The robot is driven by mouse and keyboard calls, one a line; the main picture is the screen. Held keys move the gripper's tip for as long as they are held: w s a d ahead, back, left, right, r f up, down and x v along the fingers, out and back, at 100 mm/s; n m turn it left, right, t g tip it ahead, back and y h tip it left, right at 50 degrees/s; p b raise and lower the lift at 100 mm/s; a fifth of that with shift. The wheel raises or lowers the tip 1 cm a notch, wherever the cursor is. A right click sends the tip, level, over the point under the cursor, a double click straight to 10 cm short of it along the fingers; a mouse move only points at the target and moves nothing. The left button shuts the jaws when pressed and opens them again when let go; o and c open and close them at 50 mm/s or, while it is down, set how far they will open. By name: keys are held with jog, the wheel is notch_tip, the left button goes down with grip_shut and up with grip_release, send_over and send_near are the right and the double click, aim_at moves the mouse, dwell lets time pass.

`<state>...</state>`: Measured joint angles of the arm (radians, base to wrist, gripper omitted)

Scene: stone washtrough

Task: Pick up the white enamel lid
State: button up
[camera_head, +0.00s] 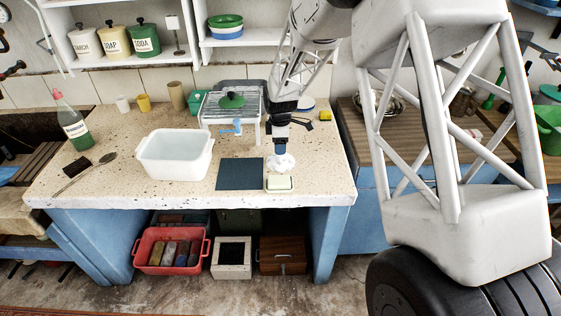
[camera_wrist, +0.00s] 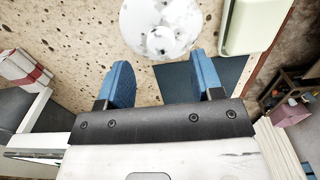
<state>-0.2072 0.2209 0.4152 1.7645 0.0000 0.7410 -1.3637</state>
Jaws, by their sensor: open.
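The white enamel lid (camera_head: 281,164) lies on the speckled stone counter, just behind a pale green dish. In the wrist view the lid (camera_wrist: 160,27) is a round white shape with grey mottling, cut off by the top edge. My gripper (camera_head: 279,146) is above the lid, its fingers pointing down. In the wrist view its two blue fingers (camera_wrist: 164,80) are wide apart with nothing between them. The lid shows beyond the fingertips, and I see no contact. The gripper partly hides the lid's back in the head view.
The pale green dish (camera_head: 279,183) is close in front of the lid. A dark square mat (camera_head: 239,174) lies to the left, and a white basin (camera_head: 174,165) stands further left. A metal rack (camera_head: 205,116) stands behind. Bare counter lies to the lid's right.

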jog(key=shift+d+f, duration=0.1)
jog(key=shift+f, duration=2.5)
jog(key=c, duration=1)
jog(key=shift+r, duration=0.1)
jog(key=shift+r, duration=0.85)
jog(key=shift+s+r, duration=0.25)
jog(key=shift+r, duration=0.65)
jog(key=s+d, duration=0.1)
jog(key=s, duration=0.4)
jog(key=s+d+r, duration=0.1)
jog(key=s, duration=0.4)
jog(key=s+d, duration=0.1)
jog(key=s, duration=0.4)
jog(key=shift+s+d+r, duration=0.1)
jog(key=shift+s+r, duration=0.05)
